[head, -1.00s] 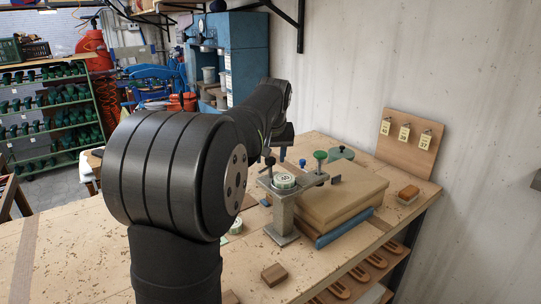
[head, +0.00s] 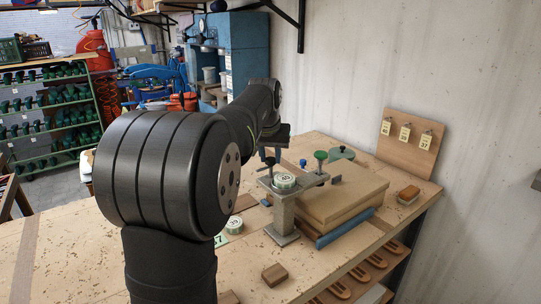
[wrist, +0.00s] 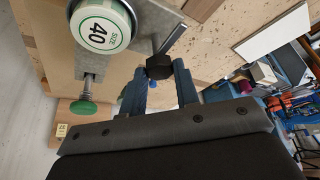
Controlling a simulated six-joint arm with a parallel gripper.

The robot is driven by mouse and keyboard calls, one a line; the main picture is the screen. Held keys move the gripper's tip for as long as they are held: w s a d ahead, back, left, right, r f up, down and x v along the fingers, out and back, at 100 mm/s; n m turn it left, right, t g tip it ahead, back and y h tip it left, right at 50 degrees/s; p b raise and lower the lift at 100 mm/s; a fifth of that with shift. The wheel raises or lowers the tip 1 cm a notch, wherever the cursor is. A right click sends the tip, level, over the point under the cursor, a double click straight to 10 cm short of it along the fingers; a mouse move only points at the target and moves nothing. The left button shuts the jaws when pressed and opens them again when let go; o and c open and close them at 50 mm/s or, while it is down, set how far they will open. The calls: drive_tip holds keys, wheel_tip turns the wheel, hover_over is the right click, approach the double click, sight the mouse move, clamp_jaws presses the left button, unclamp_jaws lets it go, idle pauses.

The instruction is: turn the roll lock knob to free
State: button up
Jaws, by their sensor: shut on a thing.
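A black knob (wrist: 158,67) sits on the end of a metal rod beside the jig plate in the wrist view. My gripper (wrist: 160,75) is shut on this knob, with one finger on each side of it. I cannot read any lock marking on the knob. A round size 40 disc (wrist: 103,27) lies on the jig plate beside it; it also shows in the head view (head: 284,181).
A green knob (head: 320,156) and a blue knob (head: 303,163) stand near the jig. A size 39 disc (head: 235,225) and a wooden block (head: 274,274) lie on the bench. The bench's front left is clear.

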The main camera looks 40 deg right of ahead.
drive_tip(key=o, duration=1)
drive_tip(key=shift+c, duration=0.2)
drive_tip(key=shift+r, duration=0.1)
drive_tip(key=v, duration=1.7)
drive_tip(key=shift+s, duration=0.2)
drive_tip(key=shift+a, duration=0.1)
drive_tip(key=x, duration=1.7)
drive_tip(key=shift+w+f, duration=0.2)
drive_tip(key=shift+r, duration=0.1)
